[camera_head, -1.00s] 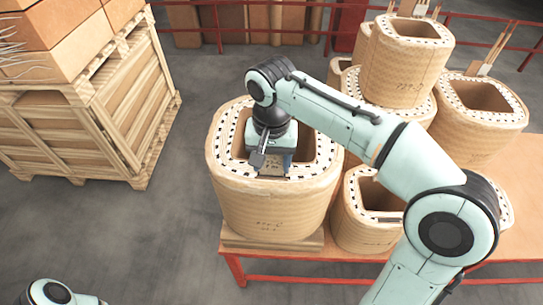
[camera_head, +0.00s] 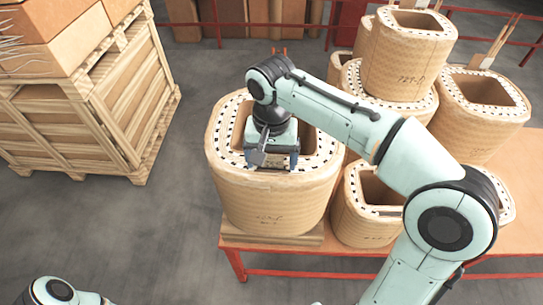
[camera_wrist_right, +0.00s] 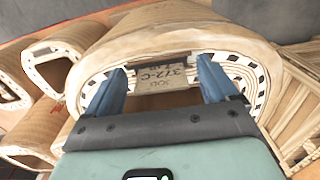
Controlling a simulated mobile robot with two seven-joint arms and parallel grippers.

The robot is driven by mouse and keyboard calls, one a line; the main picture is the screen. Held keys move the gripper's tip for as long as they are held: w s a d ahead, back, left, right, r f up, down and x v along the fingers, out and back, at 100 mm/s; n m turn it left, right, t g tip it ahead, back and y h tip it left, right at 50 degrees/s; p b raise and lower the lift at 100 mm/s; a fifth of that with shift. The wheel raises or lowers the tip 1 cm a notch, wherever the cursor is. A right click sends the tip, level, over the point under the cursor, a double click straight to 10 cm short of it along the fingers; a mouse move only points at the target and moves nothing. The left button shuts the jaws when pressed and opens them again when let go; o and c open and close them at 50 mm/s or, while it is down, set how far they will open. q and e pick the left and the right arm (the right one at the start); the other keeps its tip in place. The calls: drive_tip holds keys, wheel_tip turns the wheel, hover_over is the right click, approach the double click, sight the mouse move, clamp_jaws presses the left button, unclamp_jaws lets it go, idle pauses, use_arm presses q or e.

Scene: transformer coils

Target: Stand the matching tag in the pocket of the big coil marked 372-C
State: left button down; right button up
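The big coil (camera_head: 272,205), tan and wrapped, stands at the left end of the table; its front marking is too small to read surely. My right gripper (camera_head: 273,163) points down at the coil's near rim, fingers spread apart. In the right wrist view the grey tag (camera_wrist_right: 161,74), lettered JOB and 372-C, sits at the coil's rim between the two blue fingers (camera_wrist_right: 162,78), which appear clear of its ends. The tag seems to stand in the rim pocket; its lower part and the pocket are hidden. My left gripper is out of view.
Several other coils crowd the table (camera_head: 519,155) to the right, including a small one (camera_head: 366,228) beside the big coil and a stacked one (camera_head: 408,62) marked 729-D. A wooden crate (camera_head: 80,130) stands at left. Floor between is clear.

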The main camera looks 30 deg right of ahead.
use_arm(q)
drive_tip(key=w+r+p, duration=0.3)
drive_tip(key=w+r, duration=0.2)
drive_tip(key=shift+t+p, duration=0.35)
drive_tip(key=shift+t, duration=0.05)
use_arm(e)
wheel_tip(320, 180, up, 13)
drive_tip(key=shift+r, duration=0.2)
